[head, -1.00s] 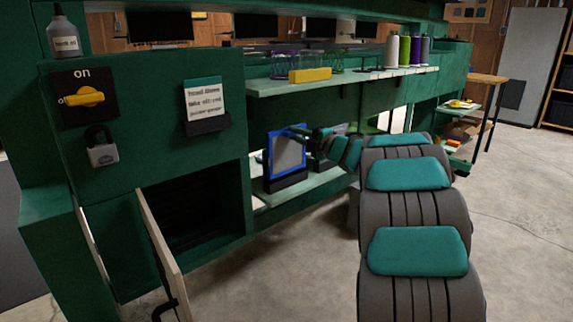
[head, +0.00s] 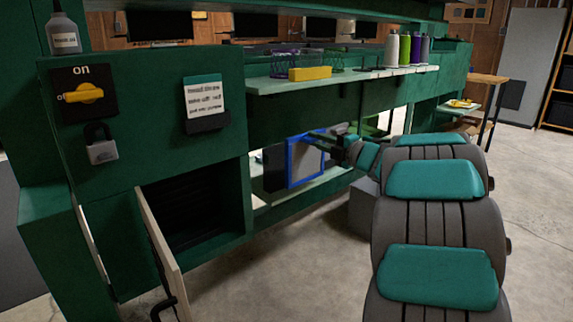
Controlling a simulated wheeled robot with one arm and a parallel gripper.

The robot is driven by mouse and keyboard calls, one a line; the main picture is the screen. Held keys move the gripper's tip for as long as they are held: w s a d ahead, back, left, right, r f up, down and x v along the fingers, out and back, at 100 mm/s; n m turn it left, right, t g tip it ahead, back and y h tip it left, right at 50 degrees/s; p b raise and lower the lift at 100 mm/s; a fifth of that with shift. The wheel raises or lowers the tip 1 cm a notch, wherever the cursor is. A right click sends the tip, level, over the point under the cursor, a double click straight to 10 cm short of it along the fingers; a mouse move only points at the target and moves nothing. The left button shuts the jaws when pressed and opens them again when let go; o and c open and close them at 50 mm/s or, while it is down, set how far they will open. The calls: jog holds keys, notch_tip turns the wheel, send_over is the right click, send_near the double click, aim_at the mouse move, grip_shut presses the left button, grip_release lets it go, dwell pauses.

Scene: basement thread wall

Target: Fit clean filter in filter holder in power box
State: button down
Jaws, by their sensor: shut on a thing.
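The filter, a pale grey panel with a blue frame (head: 305,162), is in my gripper (head: 318,138) in the head view. The gripper is shut on its upper edge and holds it upright in front of the lower shelf. The power box (head: 188,215) is the dark opening at lower left of the green cabinet. Its door (head: 160,250) stands open towards me. The inside is dark, and I cannot make out the filter holder.
A switch with a yellow handle (head: 84,94), a grey padlock (head: 101,146) and a notice card (head: 205,98) are on the cabinet front above the opening. Thread spools (head: 405,50) and a yellow block (head: 309,74) stand on the upper shelf.

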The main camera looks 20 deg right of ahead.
jog(key=v, duration=0.7)
jog(key=shift+s, duration=0.35)
jog(key=shift+w, duration=0.1)
dwell(0.7)
